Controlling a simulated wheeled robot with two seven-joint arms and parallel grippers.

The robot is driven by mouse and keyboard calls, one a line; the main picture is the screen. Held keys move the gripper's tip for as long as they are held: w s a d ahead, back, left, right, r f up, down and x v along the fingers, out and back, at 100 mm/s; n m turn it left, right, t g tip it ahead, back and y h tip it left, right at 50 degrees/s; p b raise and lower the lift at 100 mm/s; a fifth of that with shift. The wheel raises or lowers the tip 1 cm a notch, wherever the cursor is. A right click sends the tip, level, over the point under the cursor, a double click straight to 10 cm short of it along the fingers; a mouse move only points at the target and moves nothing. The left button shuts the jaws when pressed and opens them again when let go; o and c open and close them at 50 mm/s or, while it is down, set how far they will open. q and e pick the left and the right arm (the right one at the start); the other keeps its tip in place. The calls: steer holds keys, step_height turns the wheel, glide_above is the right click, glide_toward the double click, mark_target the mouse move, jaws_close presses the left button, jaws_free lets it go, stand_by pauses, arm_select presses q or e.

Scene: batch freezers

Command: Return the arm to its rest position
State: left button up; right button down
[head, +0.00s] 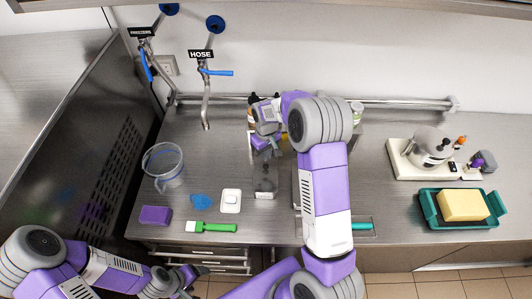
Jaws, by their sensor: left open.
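My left gripper (190,274) is low at the bottom left, in front of the counter's front edge and below its top. Its jaws are open, and I see nothing between them. My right arm reaches up across the middle of the counter and bends left at its grey elbow. My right gripper (264,143) is over the back of the counter, above a clear dark-topped bottle (265,186). Its fingers are small and partly hidden, so I cannot tell whether they are open or hold anything.
The counter holds a clear pitcher (164,166), a purple sponge (155,215), a green brush (212,227), a white square item (231,201) and a blue item (201,202). At right are a pale appliance (402,159) and a teal tray (432,212) with a yellow block. Taps hang at the back left.

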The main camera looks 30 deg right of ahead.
mark_target(266, 166)
steer(key=shift+f, duration=0.2)
steer(key=shift+f+b, duration=2.05)
steer(key=shift+f, duration=0.5)
steer(key=shift+r, duration=0.1)
step_height(266, 166, up, 7)
steer(key=p, duration=0.4)
steer(key=shift+p, duration=0.35)
stand_by(0.4)
